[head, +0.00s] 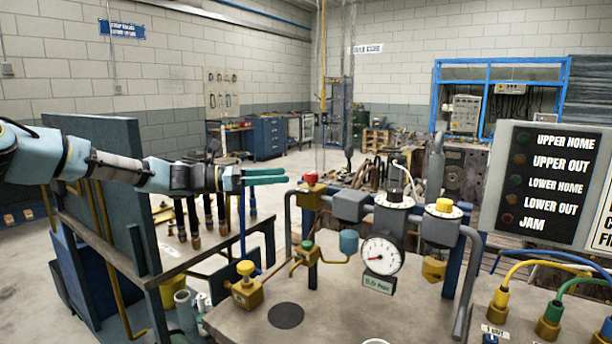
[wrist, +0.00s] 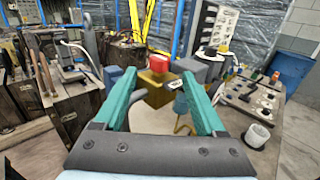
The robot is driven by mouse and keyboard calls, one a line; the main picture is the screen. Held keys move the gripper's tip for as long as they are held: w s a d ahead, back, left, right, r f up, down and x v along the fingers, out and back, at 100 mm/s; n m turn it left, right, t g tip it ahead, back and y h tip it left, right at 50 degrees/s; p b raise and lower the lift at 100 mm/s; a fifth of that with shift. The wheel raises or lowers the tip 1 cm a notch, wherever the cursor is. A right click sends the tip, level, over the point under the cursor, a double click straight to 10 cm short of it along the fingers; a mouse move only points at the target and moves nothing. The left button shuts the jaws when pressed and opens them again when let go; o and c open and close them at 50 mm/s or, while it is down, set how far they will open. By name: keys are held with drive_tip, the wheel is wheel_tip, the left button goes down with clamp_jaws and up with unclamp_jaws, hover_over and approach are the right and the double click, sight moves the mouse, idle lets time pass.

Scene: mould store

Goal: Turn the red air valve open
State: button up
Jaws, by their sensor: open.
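The red air valve has a red knob (head: 311,178) on a gold block (head: 309,198), fixed at the left end of the grey pipe assembly. In the wrist view the red knob (wrist: 157,64) shows beyond and between my two teal fingers. My gripper (head: 284,176) is open and empty. It points at the valve from the left, at about the knob's height in the head view, with a gap between fingertips and knob. My gripper also shows in the wrist view (wrist: 160,79), its fingers wide apart.
A pressure gauge (head: 382,255) and a yellow-topped valve (head: 443,206) stand right of the red one. Another yellow-knobbed valve (head: 246,285) sits low at the left of the bench (head: 330,318). A blue-grey panel (head: 112,180) stands below my arm. An indicator panel (head: 545,185) is at right.

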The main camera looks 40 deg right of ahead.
sight(312, 173)
drive_tip(key=p+x, duration=0.2)
drive_tip(key=x, duration=0.7)
drive_tip(key=shift+p, duration=0.3)
clamp_jaws()
